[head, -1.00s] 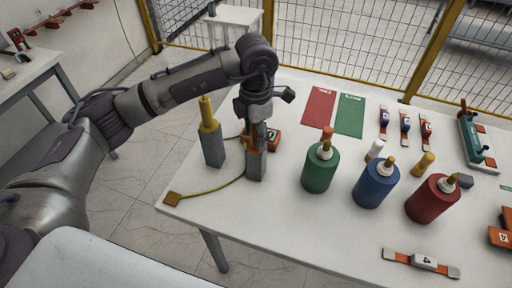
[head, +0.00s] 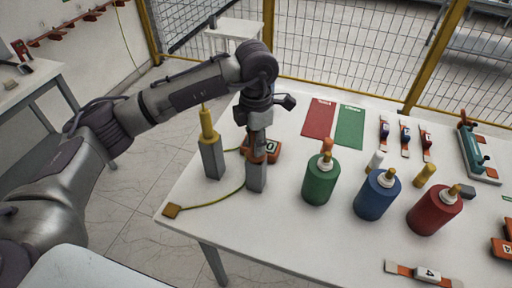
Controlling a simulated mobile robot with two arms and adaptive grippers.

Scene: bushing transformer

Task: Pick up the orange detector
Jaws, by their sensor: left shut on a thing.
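My left gripper (head: 257,136) points down over the left part of the table. It is shut on the orange detector (head: 257,156), whose orange part shows just under the fingers. The gripper hides the upper part of the detector. A grey upright block (head: 257,180) stands directly below it. I cannot tell whether the detector is clear of this block. My right gripper is not in view.
A grey block with a yellow rod (head: 209,138) stands close left of the gripper. An orange box (head: 272,149) sits just behind; a yellow-green cable (head: 213,205) curves to a small plate (head: 171,211). Green (head: 320,182), blue (head: 376,195) and red (head: 433,211) cylinders stand right.

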